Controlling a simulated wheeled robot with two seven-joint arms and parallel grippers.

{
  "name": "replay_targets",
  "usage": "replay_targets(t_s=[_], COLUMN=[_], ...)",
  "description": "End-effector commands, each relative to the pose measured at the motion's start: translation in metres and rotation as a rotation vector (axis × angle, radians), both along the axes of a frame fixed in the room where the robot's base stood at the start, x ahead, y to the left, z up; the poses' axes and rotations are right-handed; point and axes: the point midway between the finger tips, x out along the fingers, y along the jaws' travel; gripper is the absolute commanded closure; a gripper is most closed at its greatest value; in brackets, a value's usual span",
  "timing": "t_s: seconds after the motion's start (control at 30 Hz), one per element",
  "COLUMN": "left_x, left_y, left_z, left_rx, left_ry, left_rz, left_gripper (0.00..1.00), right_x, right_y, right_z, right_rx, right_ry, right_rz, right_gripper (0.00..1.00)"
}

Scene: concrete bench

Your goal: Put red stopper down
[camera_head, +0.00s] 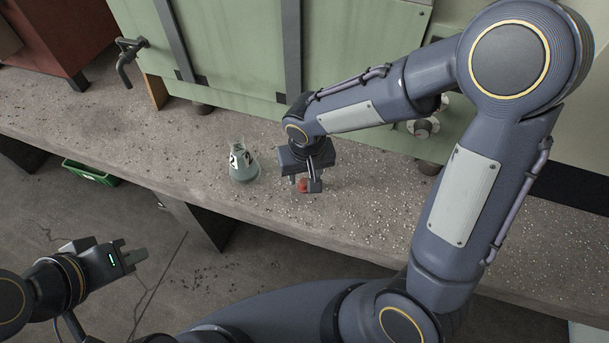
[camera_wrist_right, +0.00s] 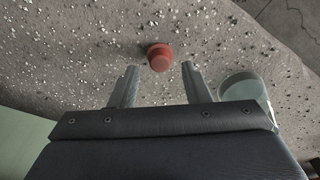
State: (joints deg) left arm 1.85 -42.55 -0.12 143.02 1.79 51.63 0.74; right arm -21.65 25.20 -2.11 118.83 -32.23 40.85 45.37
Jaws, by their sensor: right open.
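The red stopper (camera_head: 303,185) is on the concrete bench (camera_head: 360,215), partly hidden by my right gripper in the head view. In the right wrist view the red stopper (camera_wrist_right: 159,57) shows whole, just beyond and between the two spread fingertips, with a gap on each side. My right gripper (camera_head: 305,188) is open above the bench, pointing down, and it also shows in the right wrist view (camera_wrist_right: 160,75). My left gripper (camera_head: 136,257) is off the bench at the lower left of the head view. Its fingers look close together, and their opening is unclear.
A greenish conical flask (camera_head: 243,168) with number labels stands on the bench left of my right gripper; in the right wrist view the flask (camera_wrist_right: 243,90) is close to the right finger. A green cabinet (camera_head: 230,50) backs the bench. A green crate (camera_head: 90,172) is below it.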

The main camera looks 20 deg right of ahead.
Motion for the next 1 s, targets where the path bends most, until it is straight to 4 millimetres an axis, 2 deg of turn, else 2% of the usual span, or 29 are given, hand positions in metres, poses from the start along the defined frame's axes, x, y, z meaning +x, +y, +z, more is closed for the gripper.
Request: replay_targets(t_s=[0.03,0.1,0.33,0.5,0.7,0.77,0.87,1.0], left_x=[0.0,0.0,0.0,0.0,0.0,0.0,0.0,0.0], left_y=[0.0,0.0,0.0,0.0,0.0,0.0,0.0,0.0], left_z=[0.004,0.006,0.012,0.014,0.014,0.014,0.014,0.014], left_rx=[0.0,0.0,0.0,0.0,0.0,0.0,0.0,0.0], left_ry=[0.0,0.0,0.0,0.0,0.0,0.0,0.0,0.0], left_rz=[0.0,0.0,0.0,0.0,0.0,0.0,0.0,0.0], left_gripper=[1.0,1.0,1.0,1.0,1.0,1.0,1.0,1.0], right_x=[0.0,-0.002,-0.008,-0.01,-0.013,-0.016,-0.032,-0.073], right_y=[0.001,0.001,0.001,0.0,-0.002,-0.008,-0.03,-0.066], right_z=[0.015,0.031,0.074,0.09,0.095,0.099,0.111,0.13], right_rx=[0.003,0.003,0.003,0.001,0.005,0.021,0.077,0.193], right_ry=[-0.007,-0.007,-0.004,-0.002,-0.001,-0.006,-0.024,-0.087], right_rz=[-0.001,0.0,0.0,0.0,-0.002,-0.01,-0.032,-0.064], right_gripper=[0.57,0.57,0.57,0.57,0.57,0.57,0.57,0.57])
